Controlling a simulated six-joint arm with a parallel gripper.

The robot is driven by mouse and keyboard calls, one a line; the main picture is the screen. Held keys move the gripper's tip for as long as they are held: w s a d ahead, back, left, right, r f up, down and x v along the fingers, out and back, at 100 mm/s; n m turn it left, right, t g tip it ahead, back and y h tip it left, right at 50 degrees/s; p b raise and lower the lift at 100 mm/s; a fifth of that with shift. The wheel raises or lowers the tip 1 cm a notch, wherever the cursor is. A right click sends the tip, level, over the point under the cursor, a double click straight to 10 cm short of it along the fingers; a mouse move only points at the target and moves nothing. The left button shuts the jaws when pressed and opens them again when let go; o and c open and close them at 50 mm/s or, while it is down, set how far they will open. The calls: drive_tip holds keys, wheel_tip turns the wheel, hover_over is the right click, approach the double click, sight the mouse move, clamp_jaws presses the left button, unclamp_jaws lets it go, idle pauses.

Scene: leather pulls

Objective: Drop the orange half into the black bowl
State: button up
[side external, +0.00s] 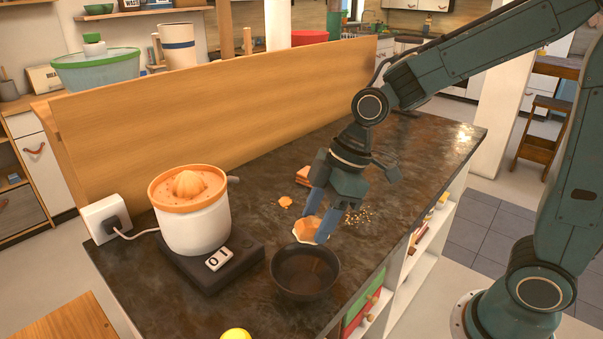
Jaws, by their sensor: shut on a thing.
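The orange half (306,229) is pale orange and partly hidden by the blue fingers. My gripper (318,221) points down and is shut on it, just behind the black bowl in the side external view. The black bowl (304,282) stands upright on the dark countertop near its front edge, and its visible inside looks empty. The orange half appears beyond the bowl's far rim, not over its middle. How high it is above the counter is hard to tell.
A white juicer with an orange top (190,205) stands left of the bowl on a dark scale (213,263). Small orange scraps (285,202), reddish-brown pieces (303,176) and crumbs (360,215) lie behind. A wooden panel (220,85) borders the dark counter (420,150).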

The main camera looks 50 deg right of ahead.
drive_tip(key=shift+f, duration=1.05)
drive_tip(key=o, duration=1.1)
drive_tip(key=shift+c, duration=0.2)
drive_tip(key=shift+r, duration=0.1)
drive_tip(key=v, duration=1.3)
drive_tip(key=shift+r, duration=0.35)
drive_tip(key=shift+s, duration=0.2)
